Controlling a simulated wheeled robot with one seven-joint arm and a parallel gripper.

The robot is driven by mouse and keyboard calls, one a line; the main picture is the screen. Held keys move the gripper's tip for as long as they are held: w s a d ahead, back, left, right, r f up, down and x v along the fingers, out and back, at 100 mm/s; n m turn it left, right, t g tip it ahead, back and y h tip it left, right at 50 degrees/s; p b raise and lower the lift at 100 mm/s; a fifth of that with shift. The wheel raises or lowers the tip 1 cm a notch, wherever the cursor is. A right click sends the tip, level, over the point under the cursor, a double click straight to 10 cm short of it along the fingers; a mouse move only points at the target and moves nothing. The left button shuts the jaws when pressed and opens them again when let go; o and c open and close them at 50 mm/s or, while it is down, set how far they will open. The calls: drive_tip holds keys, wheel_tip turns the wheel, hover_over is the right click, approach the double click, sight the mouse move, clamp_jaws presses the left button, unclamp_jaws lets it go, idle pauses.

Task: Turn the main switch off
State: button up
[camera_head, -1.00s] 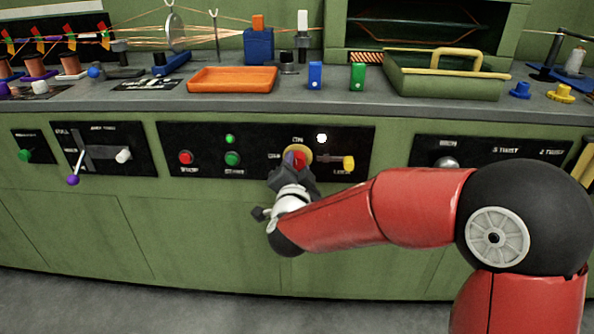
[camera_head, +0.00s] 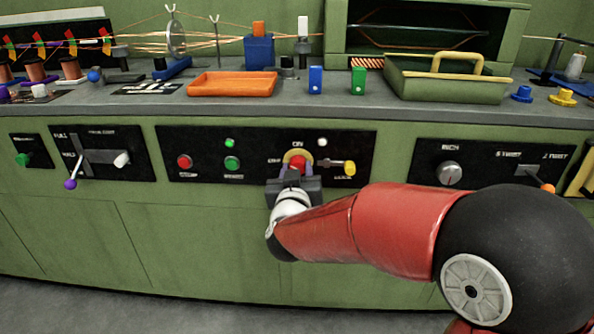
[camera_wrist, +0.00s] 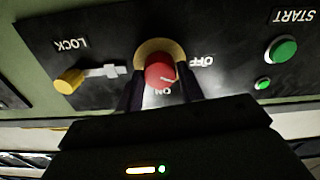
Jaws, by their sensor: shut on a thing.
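The main switch (camera_head: 298,161) is a red rotary knob on a yellow ring, in the black middle panel. The knob also shows in the wrist view (camera_wrist: 160,74), upside down, with ON and OFF labels beside it. A pale mark on its face points between ON and OFF in that view. My gripper (camera_head: 296,170) reaches the knob from below and in front. Its two dark fingers (camera_wrist: 160,85) are shut on the knob, one on each side. The fingers hide part of the ring and the knob's sides.
A yellow lock knob (camera_head: 349,168) sits close on the right, beside the LOCK label. On the left are a green start button (camera_head: 232,162) and a red stop button (camera_head: 185,161). A green lamp (camera_head: 230,143) and a white lamp (camera_head: 322,142) are above. The worktop (camera_head: 140,103) overhangs the panel.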

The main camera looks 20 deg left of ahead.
drive_tip(key=n+p, duration=0.1)
drive_tip(key=n, duration=0.4)
drive_tip(key=shift+f, duration=0.1)
idle(0.4)
drive_tip(key=o, duration=1)
drive_tip(key=shift+s, duration=0.15)
drive_tip(key=v, duration=0.7)
drive_tip(key=shift+s+d, duration=0.1)
drive_tip(key=shift+s, duration=0.2)
